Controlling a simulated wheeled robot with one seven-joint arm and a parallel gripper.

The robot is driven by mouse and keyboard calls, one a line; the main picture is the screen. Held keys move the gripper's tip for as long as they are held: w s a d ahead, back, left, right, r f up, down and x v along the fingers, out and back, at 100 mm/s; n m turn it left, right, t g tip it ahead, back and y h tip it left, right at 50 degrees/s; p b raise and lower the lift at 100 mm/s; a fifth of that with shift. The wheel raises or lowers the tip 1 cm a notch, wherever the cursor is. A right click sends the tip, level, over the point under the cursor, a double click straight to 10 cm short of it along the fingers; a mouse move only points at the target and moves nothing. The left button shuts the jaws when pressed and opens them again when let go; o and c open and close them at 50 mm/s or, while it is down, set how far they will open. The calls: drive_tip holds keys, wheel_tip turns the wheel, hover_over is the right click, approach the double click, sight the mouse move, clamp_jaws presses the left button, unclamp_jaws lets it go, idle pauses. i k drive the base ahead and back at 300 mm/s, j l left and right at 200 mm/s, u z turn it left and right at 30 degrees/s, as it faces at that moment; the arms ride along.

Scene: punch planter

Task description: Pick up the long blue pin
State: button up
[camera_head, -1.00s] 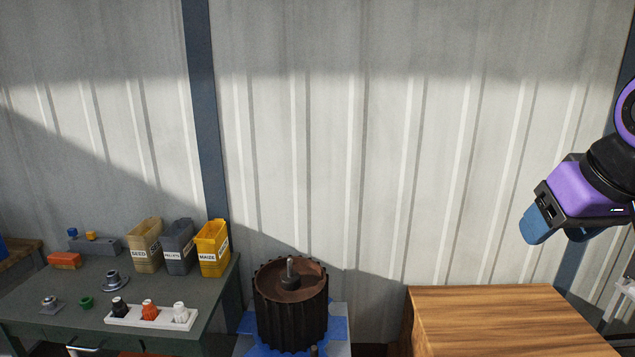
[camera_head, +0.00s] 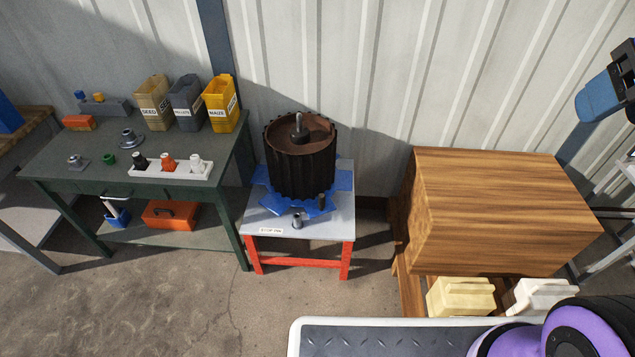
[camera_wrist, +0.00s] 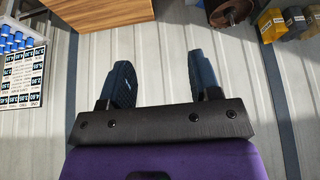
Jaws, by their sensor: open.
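A small blue top (camera_head: 80,95) stands beside a yellow one (camera_head: 98,97) at a grey block (camera_head: 105,107), at the back left of the green workbench (camera_head: 60,155). I cannot tell its length or whether it is the long blue pin. In the wrist view, several blue-topped pieces (camera_wrist: 12,38) stand in a rack at the left edge; their lengths are unclear. My gripper (camera_head: 598,100) is raised at the right of the head view, far from the workbench. In the wrist view my gripper (camera_wrist: 163,82) is open, with nothing between its blue-padded fingers.
A black ribbed drum (camera_head: 299,165) stands on a red-legged stand (camera_head: 330,225). A wooden cabinet (camera_head: 500,200) is at right. Three bins (camera_head: 187,103) and a white tray (camera_head: 180,172) occupy the bench. A number chart (camera_wrist: 22,80) is beside the rack. Bare floor (camera_head: 150,290) lies in front.

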sight(78, 94)
drive_tip(key=u, duration=1.55)
